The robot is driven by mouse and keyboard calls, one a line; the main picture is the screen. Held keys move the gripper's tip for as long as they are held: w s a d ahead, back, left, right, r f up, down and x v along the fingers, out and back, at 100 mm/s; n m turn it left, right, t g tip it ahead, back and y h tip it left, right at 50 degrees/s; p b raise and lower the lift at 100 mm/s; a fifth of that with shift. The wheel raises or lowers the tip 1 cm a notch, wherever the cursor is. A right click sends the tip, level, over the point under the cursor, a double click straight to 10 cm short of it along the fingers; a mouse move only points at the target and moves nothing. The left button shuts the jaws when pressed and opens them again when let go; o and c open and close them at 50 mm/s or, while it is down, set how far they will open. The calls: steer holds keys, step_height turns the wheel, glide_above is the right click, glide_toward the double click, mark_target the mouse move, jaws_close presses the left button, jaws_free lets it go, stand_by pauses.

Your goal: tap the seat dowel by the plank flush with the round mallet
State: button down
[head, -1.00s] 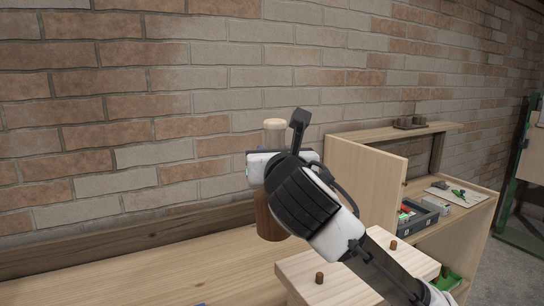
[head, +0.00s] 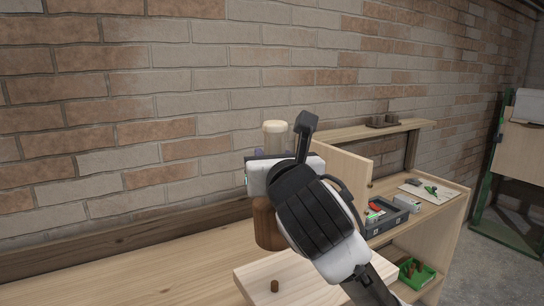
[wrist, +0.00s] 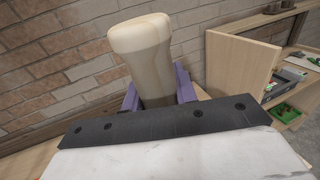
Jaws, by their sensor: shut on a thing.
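My gripper (head: 272,151) is shut on the pale handle of the round mallet (head: 268,224). The mallet hangs upright, its brown round head down and the handle's rounded end up. In the wrist view the handle (wrist: 142,42) stands between the purple fingers (wrist: 157,92), and the head is hidden. The pale wooden seat board (head: 262,272) lies in front at the bottom of the head view. A brown dowel (head: 274,286) stands up from it. Which piece is the plank, I cannot tell.
A pale bench top (head: 150,272) runs along the brick wall, mostly clear. At right, an upright wooden panel (head: 346,160) stands by a shelf with a grey tray (head: 388,216). Below is a green bin (head: 416,275) holding brown pieces.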

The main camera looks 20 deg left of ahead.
steer(key=shift+d, duration=0.1)
step_height(320, 180, down, 5)
steer(key=b, duration=0.4)
stand_by(0.3)
step_height(320, 180, down, 5)
steer(key=b, duration=0.5)
steer(key=shift+f, duration=0.15)
steer(key=shift+r, duration=0.25)
steer(key=shift+d+r+p, duration=0.25)
steer(key=shift+r+p, duration=0.1)
steer(key=shift+p, duration=0.15)
steer(key=d+r+p, duration=0.3)
steer(key=d+r, duration=0.2)
steer(key=d, duration=0.2)
